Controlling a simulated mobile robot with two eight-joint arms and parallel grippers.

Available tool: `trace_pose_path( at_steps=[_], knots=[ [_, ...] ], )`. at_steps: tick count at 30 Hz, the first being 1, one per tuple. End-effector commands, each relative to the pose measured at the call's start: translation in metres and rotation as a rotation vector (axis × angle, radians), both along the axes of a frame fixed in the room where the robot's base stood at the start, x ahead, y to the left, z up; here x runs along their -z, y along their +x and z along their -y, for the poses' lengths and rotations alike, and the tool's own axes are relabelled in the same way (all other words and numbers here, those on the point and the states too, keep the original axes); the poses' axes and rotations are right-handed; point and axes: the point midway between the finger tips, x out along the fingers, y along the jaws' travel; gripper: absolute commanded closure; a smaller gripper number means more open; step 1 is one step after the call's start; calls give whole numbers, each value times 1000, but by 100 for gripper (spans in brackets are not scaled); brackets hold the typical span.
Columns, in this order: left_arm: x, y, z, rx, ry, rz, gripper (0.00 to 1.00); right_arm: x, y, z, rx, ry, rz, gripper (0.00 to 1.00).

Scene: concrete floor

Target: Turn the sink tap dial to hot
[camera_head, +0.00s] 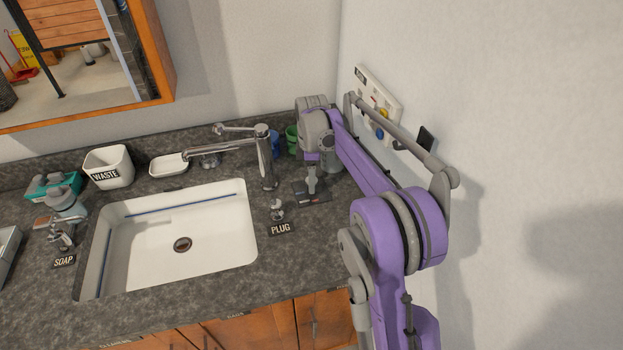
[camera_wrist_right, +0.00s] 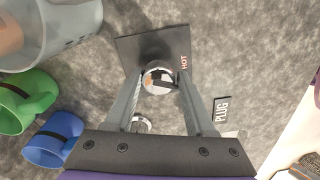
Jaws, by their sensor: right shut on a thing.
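The tap dial (camera_wrist_right: 160,79) is a round shiny knob on a dark square plate (camera_wrist_right: 150,47) with the word HOT at the plate's right edge in the right wrist view. My right gripper (camera_wrist_right: 162,82) is shut on the dial, with one finger at each side. In the head view the dark plate (camera_head: 321,196) lies on the counter right of the chrome tap (camera_head: 265,160), and my right gripper (camera_head: 311,185) comes down on it from above. The dial is mostly hidden there. The tap's spout reaches left over the white sink (camera_head: 165,265). My left gripper is not in view.
A plug knob (camera_head: 277,210) with a PLUG label (camera_head: 280,229) stands left of the dial plate. A green cup (camera_head: 291,139) and a blue cup (camera_head: 275,144) stand behind it. The wall with a switch panel (camera_head: 378,92) is close on the right.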

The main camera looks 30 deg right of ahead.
Motion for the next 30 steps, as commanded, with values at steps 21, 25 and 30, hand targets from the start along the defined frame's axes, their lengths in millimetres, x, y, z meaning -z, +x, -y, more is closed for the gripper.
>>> trace_pose_path(
  at_steps=[21, 25, 30],
  knots=[
    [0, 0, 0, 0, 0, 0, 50, -2, 3, 2, -409, -7, 6, 100],
    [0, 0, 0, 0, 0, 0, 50, -2, 3, 2, -425, -7, 6, 100],
    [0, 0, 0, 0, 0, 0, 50, -1, 3, 2, -430, -7, 6, 100]
  ],
)
